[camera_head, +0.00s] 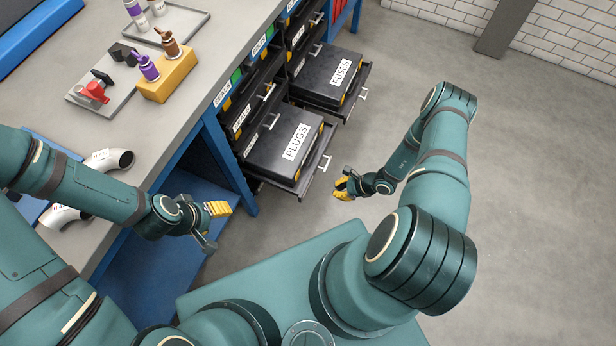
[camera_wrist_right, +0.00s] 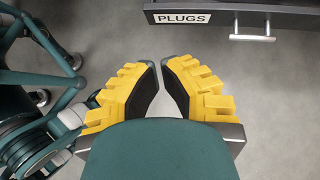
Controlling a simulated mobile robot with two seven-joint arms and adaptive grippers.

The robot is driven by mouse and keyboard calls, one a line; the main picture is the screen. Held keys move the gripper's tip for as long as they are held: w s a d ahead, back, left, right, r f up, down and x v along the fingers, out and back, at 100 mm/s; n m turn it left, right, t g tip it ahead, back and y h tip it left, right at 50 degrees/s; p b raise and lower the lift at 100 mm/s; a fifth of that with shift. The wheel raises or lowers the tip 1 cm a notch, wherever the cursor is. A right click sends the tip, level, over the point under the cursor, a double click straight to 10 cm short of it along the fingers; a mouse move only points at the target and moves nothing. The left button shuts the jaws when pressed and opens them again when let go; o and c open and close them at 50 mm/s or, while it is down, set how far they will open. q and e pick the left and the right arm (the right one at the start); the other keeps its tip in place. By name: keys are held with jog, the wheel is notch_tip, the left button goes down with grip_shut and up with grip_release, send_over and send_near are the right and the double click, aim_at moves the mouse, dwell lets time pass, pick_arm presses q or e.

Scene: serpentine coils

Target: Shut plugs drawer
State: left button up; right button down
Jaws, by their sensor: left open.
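The plugs drawer (camera_head: 302,188) is pulled out of the cabinet under the bench. A dark box lid with a white PLUGS label (camera_head: 297,142) sits in it, and a pale bar handle (camera_head: 325,163) is on its front. In the right wrist view the drawer's dark edge, PLUGS label (camera_wrist_right: 183,17) and handle (camera_wrist_right: 252,37) show at the top. My left gripper (camera_head: 219,226) is open and empty beside the bench, left of the drawer.
The fuses drawer (camera_head: 347,103) is also pulled out, behind the plugs drawer. A blue bench leg (camera_head: 228,160) stands between my left gripper and the drawer. Floor (camera_head: 540,190) at right is clear.

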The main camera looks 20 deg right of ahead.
aim_at(309, 183)
jog(key=shift+w+a+f+m+t+h+b, duration=0.25)
jog(key=shift+w+a+f+b, duration=0.45)
jog(key=shift+w+f, duration=0.9)
jog(key=shift+w+a+f+m+t+h+b, duration=0.1)
jog(key=shift+w+a+f+m+t+b, duration=0.45)
jog(key=shift+w+f, duration=1.05)
jog(key=shift+w+a+f+m+h+b, duration=0.2)
jog(key=shift+w+a+f+b, duration=0.65)
jog(key=shift+w+f, duration=0.75)
jog(key=shift+a+r, duration=0.1)
jog(key=shift+a, duration=0.1)
